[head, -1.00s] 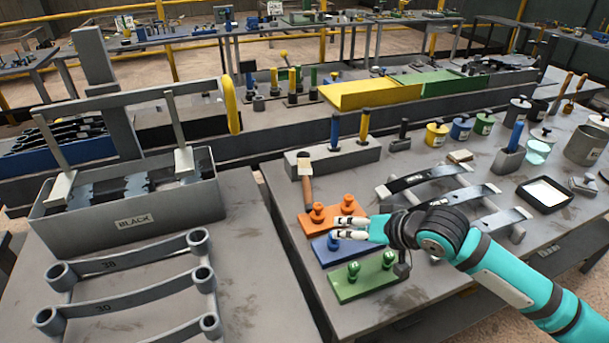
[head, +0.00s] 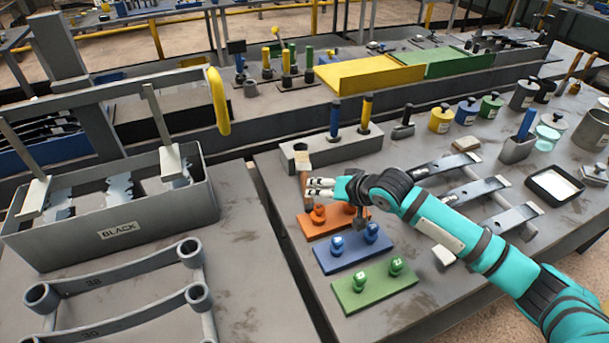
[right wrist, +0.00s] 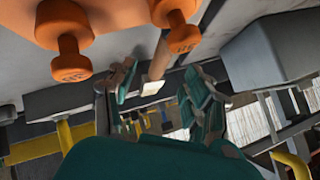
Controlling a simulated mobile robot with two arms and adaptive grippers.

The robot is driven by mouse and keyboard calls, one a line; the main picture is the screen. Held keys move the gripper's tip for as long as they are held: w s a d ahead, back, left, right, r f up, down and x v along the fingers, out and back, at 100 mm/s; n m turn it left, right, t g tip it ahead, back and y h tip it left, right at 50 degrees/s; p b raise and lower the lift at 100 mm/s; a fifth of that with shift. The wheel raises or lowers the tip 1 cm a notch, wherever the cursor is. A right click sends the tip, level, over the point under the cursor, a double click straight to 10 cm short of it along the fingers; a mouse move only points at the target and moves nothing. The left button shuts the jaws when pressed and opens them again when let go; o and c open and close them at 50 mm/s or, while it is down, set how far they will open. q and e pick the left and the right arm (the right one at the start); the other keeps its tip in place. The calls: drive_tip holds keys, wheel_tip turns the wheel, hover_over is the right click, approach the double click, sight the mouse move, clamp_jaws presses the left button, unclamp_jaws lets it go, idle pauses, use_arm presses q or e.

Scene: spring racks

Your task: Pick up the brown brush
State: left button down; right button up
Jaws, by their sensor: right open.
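The brown brush (head: 305,182) lies on the right-hand table, beside the far end of the orange plate (head: 308,228). Its pale head points away from me, and my right gripper partly hides its handle. My right gripper (head: 317,188) is open with its fingers by the brush handle. In the right wrist view, the brush (right wrist: 160,60) shows between the two spread fingers (right wrist: 160,84), with its pale end near the fingertips. I cannot tell whether the fingers touch it. My left gripper is not in view.
Orange pegs (right wrist: 72,60) stand close by the right gripper. A blue plate (head: 330,262) and a green plate (head: 352,295) lie nearer. A grey block (head: 340,148) with upright handles stands behind the brush. Grey leaf springs (head: 430,168) lie to the right.

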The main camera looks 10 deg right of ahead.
sight(305, 180)
drive_tip(key=shift+x, duration=0.75)
drive_tip(key=shift+w+a+f, duration=0.1)
drive_tip(key=shift+w+f, duration=0.1)
drive_tip(key=shift+w, duration=0.05)
drive_tip(key=shift+w+a+f, duration=0.25)
drive_tip(key=shift+a, duration=0.05)
drive_tip(key=p+x, duration=0.1)
drive_tip(key=x, duration=0.2)
drive_tip(key=shift+w+a+f, duration=0.15)
drive_tip(key=shift+a+f, duration=0.05)
drive_tip(key=shift+w+a+f, duration=0.15)
drive_tip(key=shift+w+f, duration=0.15)
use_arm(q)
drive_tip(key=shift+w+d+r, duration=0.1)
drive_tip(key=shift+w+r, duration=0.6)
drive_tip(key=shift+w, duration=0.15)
use_arm(e)
clamp_jaws()
